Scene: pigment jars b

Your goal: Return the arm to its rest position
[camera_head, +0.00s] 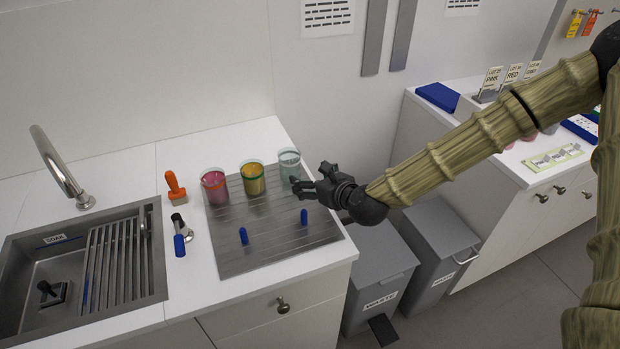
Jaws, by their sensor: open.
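My gripper (303,186) is open at the right side of the metal drain board, with my arm reaching in from the right. Its fingers point left, close in front of a jar with pale grey-green contents (289,163). I cannot tell whether they touch the jar. A jar with yellow contents (253,179) and a jar with pink contents (214,187) stand to the left along the back of the board. Nothing shows between the fingers.
The grey board (270,256) bears two blue pegs (243,236). A sink (40,275) with a tap is at left, beside an orange-handled tool (175,187). Waste bins (377,270) stand below my arm. A second counter (510,160) is at right.

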